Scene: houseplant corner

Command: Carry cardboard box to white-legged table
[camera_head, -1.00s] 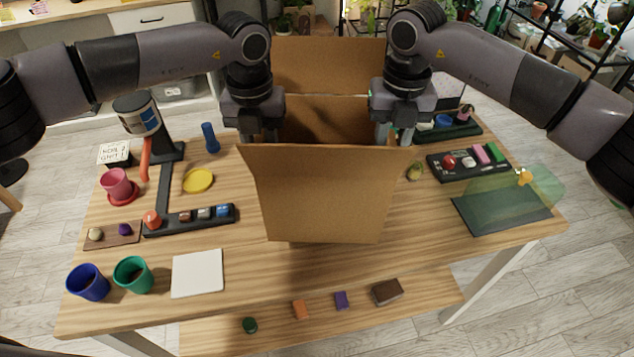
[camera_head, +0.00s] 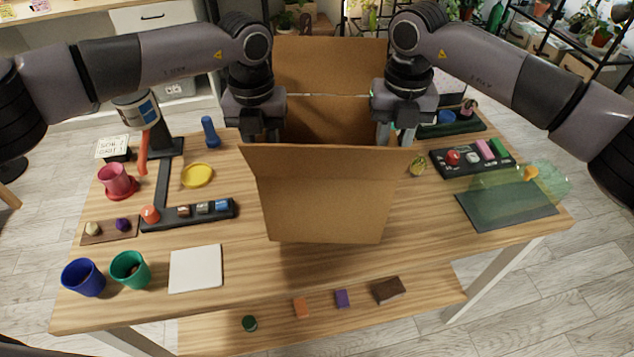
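The open cardboard box (camera_head: 320,205) is upright in the middle of the view, with its flaps up, over the wooden top of the white-legged table (camera_head: 330,272). Whether its base touches the tabletop I cannot tell. My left gripper (camera_head: 262,138) is at the box's left side wall and my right gripper (camera_head: 393,138) is at its right side wall. Both point down at the upper edges and appear shut on the walls. The fingertips are partly hidden by the front flap. The box's inside bottom is hidden.
On the left stand a blue cup (camera_head: 84,277), a green cup (camera_head: 130,269), a white square (camera_head: 196,269) and a yellow dish (camera_head: 197,175). On the right are a black tray (camera_head: 473,160) and a green transparent cover (camera_head: 520,182). A lower shelf (camera_head: 400,310) holds small blocks.

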